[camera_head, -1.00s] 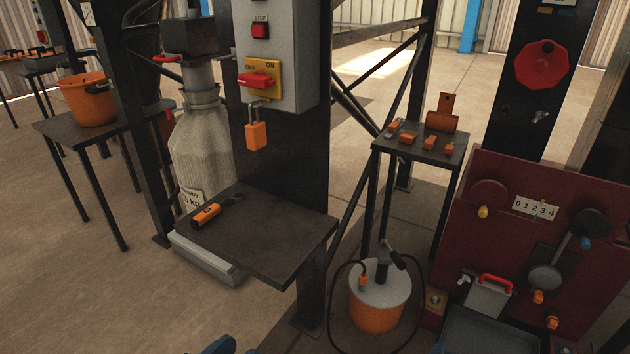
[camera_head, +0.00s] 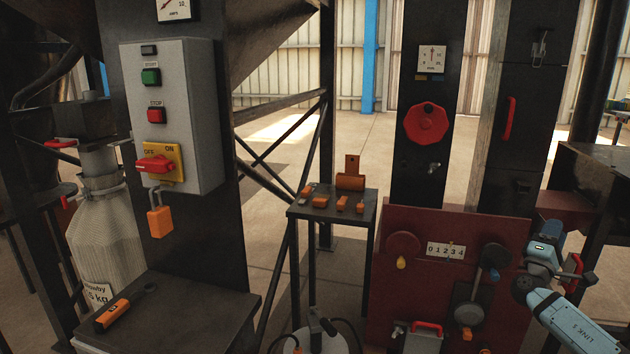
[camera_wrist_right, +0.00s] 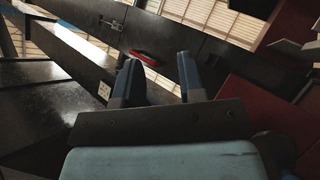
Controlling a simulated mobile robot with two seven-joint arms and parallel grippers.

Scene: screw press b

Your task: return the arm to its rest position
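My right arm (camera_head: 572,318) comes in at the lower right of the head view, in front of the right side of the dark red press panel. Its fingers are hard to make out there. In the right wrist view my right gripper (camera_wrist_right: 161,80) shows two blue-tipped fingers spread apart with nothing between them. Beyond them are dark posts and a red handle (camera_wrist_right: 146,57), with no clear contact. My left gripper is not in view.
The red panel (camera_head: 398,246) with knobs and a counter stands close to my right arm. A dark frame (camera_head: 590,165) stands at the far right. A small table (camera_head: 362,202) holds orange parts. A dark shelf (camera_head: 205,310) with an orange-handled tool (camera_head: 112,314) is at lower left.

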